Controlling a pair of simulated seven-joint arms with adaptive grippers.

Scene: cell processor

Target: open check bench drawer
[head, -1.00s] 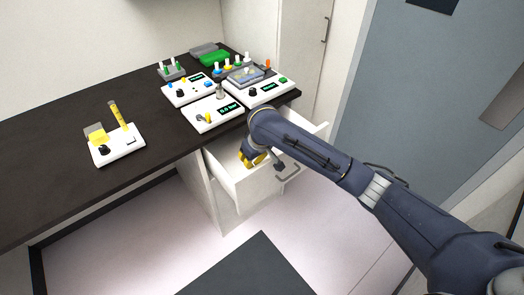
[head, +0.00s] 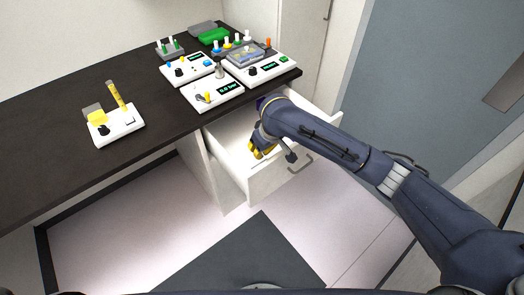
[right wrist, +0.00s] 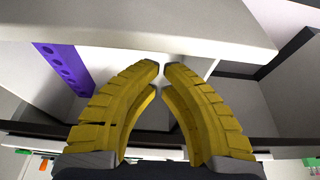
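The white check bench drawer (head: 262,183) stands pulled out under the dark bench top, and its open inside shows in the head view. A grey bar handle (head: 301,166) is on its front. My right gripper (head: 262,150) points down into the drawer, behind the front panel. In the right wrist view its yellow fingers (right wrist: 162,70) have their tips almost together, with only a thin gap and nothing visible between them. The white panel (right wrist: 150,22) lies just beyond the tips; I cannot tell if they touch it. My left gripper is not in view.
The dark bench top (head: 60,130) carries several white devices, a yellow-tube stand (head: 117,125) and a green tray (head: 214,36). A purple strip with holes (right wrist: 62,66) shows in the right wrist view. The floor before the drawer is clear, with a dark mat (head: 240,255).

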